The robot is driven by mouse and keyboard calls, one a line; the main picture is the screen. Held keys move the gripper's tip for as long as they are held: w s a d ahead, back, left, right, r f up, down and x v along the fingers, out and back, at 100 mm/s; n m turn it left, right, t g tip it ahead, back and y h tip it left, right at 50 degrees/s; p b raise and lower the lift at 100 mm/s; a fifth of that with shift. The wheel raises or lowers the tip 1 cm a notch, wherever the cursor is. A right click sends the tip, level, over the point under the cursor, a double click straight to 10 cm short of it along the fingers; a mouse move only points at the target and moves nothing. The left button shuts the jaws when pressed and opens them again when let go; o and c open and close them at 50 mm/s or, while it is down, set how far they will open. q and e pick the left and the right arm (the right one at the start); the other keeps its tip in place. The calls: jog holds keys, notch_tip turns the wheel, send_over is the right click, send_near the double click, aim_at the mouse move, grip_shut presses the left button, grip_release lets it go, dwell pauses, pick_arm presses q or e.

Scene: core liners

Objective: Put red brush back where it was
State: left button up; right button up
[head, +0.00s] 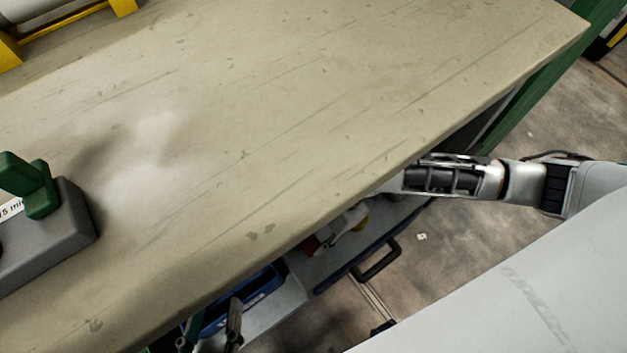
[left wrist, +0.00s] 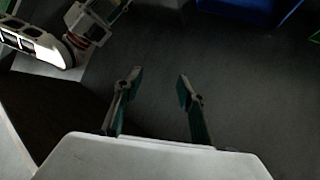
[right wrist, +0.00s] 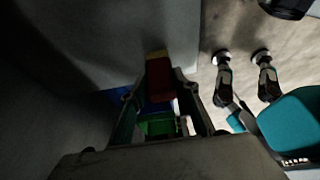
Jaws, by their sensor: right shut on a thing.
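The red brush (right wrist: 160,82), with a pale tan end, lies between the fingers of my right gripper (right wrist: 158,98) in the right wrist view. That gripper is shut on it. In the head view my right arm reaches in beneath the bench edge, and the bench largely hides its gripper. A small red patch (head: 312,244) shows under the edge; I cannot tell if it is the brush. My left gripper (left wrist: 156,85) is open and empty over a dark grey surface. In the head view its fingertips (head: 212,322) show below the bench edge.
The wide worn bench top (head: 290,110) is mostly clear. A grey block with green parts (head: 60,225) stands at its left. Below the edge are a blue bin (head: 245,302) and a grey surface with a black handle (head: 378,262). Green items (right wrist: 156,126) show behind the right fingers.

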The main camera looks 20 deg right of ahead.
jog(key=o, duration=1.1)
jog(key=shift+f, duration=0.1)
jog(key=shift+w+d+r, duration=0.1)
jog(key=shift+r, duration=0.3)
pick_arm(q)
jog(key=a+m+p, duration=0.2)
jog(key=a+p, duration=0.1)
jog(key=a+m+y+p, duration=0.1)
jog(key=a+p, duration=0.1)
jog(key=shift+f+g, duration=0.4)
pick_arm(e)
jog(key=v, duration=1.1)
jog(key=shift+r, duration=0.25)
